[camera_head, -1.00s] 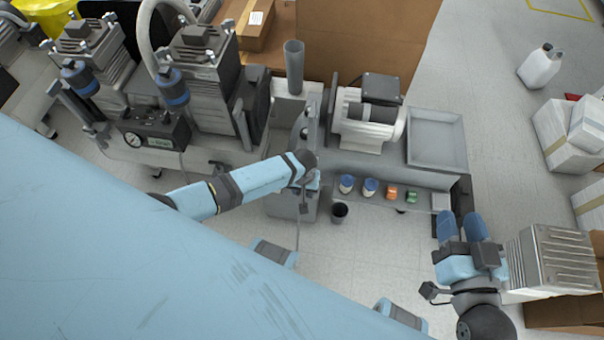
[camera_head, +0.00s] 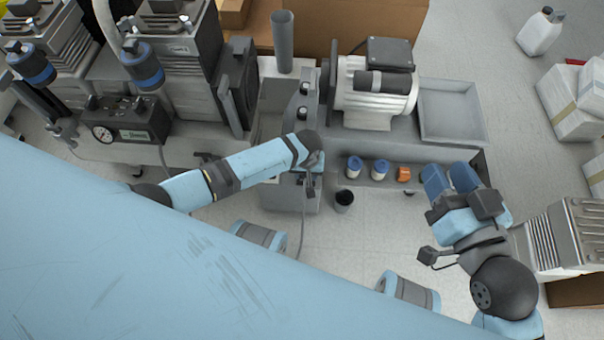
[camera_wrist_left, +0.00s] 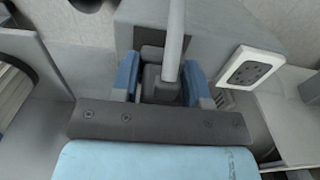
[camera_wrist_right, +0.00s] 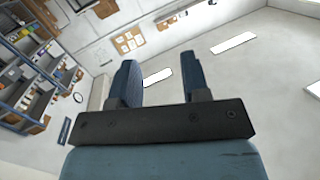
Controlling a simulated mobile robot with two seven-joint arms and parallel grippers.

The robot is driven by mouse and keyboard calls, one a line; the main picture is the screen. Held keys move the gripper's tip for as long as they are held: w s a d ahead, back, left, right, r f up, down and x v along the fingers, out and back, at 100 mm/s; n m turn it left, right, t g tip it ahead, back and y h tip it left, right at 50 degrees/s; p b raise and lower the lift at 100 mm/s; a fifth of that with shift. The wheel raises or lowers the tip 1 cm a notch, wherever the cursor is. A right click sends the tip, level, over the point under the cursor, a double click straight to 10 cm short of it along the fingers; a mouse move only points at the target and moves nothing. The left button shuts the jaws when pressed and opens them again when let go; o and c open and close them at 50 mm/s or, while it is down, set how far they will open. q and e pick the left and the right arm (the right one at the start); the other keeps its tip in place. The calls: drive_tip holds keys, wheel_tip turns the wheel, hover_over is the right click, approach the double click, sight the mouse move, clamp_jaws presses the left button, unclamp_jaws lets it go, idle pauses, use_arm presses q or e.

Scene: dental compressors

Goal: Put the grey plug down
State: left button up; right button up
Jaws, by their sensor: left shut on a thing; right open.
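The grey plug (camera_wrist_left: 156,84) sits between the blue fingers of my left gripper (camera_wrist_left: 162,72) in the left wrist view. The gripper is shut on it, and a light grey cable (camera_wrist_left: 175,42) runs up from it. A grey housing surface lies close beyond the plug; I cannot tell whether they touch. In the head view my left gripper (camera_head: 312,168) is at the grey upright unit (camera_head: 291,196), its fingers and the plug largely hidden. My right gripper (camera_head: 450,178) is open at the right end of the shelf; it looks empty in the right wrist view (camera_wrist_right: 160,80).
A white-framed socket panel (camera_wrist_left: 250,72) is right of the plug. A motor (camera_head: 374,90) and an empty grey tray (camera_head: 451,110) are behind.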

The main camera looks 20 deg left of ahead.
use_arm(q)
drive_tip(key=shift+w+f+b, duration=0.2)
drive_tip(key=shift+f+b, duration=0.05)
drive_tip(key=shift+b, duration=0.05)
drive_tip(key=shift+a+r, duration=0.1)
use_arm(e)
drive_tip(key=shift+w+a+r+n+t, duration=0.25)
drive_tip(key=shift+w+n+t, duration=0.15)
drive_tip(key=shift+w+n, duration=0.2)
use_arm(q)
drive_tip(key=shift+f, duration=0.6)
use_arm(e)
drive_tip(key=shift+s, duration=0.1)
use_arm(q)
drive_tip(key=o, duration=1.2)
